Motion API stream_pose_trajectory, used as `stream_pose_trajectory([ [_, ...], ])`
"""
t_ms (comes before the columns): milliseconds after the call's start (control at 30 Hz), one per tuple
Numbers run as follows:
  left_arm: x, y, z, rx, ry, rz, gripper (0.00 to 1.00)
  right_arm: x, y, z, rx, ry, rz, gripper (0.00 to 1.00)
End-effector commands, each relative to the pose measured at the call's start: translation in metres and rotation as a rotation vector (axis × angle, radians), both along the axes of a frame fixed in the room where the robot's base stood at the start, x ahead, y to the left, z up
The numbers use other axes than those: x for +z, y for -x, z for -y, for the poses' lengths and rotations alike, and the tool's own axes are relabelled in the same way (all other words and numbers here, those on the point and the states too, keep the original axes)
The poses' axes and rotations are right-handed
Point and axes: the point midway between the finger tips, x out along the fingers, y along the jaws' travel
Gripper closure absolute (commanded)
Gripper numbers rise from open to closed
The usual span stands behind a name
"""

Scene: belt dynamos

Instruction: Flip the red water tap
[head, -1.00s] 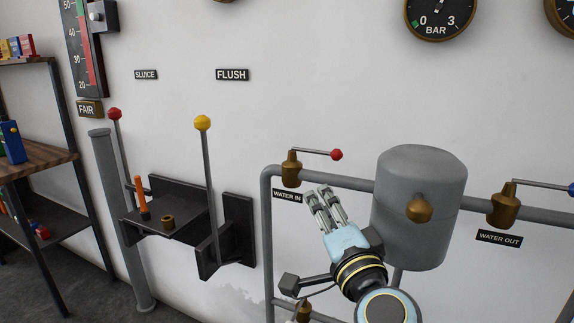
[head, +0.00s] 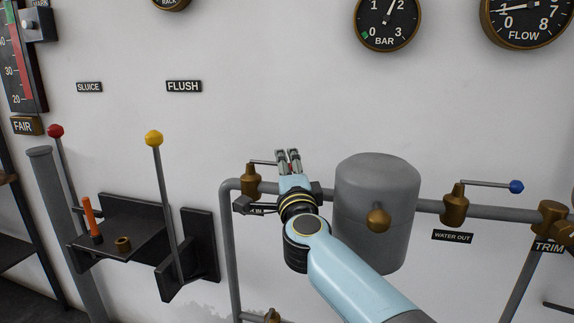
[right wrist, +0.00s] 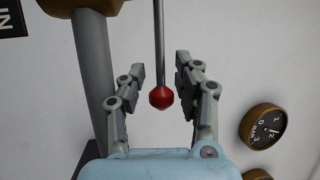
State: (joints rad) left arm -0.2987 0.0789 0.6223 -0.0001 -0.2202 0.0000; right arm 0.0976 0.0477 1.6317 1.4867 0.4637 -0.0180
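The red water tap has a brass body (head: 251,182) on the grey pipe at the left of the tank in the head view. Its thin lever runs right from the body, and my right gripper mostly covers the red knob there. In the right wrist view the red knob (right wrist: 161,97) hangs at the end of its lever, between the two open fingers and apart from both. My right gripper (head: 288,154) is at the lever's knob end; its fingers also show in the right wrist view (right wrist: 160,76). My left gripper is not in view.
A grey tank (head: 376,210) stands just right of my right gripper. The blue-knobbed tap (head: 456,205) is further right on the pipe (head: 490,212). A black lever stand (head: 197,245) with a yellow-knobbed lever (head: 154,138) is to the left.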

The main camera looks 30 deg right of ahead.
Motion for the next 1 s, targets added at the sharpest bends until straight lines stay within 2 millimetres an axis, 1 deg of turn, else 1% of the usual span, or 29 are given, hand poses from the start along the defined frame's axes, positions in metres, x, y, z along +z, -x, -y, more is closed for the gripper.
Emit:
stream_pose_trajectory([
  [267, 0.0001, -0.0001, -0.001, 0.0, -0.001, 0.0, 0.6, 0.0007, -0.0025, 0.0015, 0.0, 0.0, 0.0, 0.67],
  [300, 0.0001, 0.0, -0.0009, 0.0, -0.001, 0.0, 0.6, 0.0007, -0.0024, 0.0014, 0.0, 0.0, 0.0, 0.69],
  [533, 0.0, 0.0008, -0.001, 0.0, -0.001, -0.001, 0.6, 0.0005, -0.0023, 0.0013, 0.0, 0.001, 0.0, 0.99],
  [567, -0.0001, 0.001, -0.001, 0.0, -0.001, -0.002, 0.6, 0.0004, -0.0023, 0.0012, 0.0, 0.001, 0.0, 1.0],
  [1000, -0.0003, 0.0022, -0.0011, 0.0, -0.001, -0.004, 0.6, -0.0018, -0.0016, 0.0013, 0.0, -0.001, -0.004, 1.0],
])
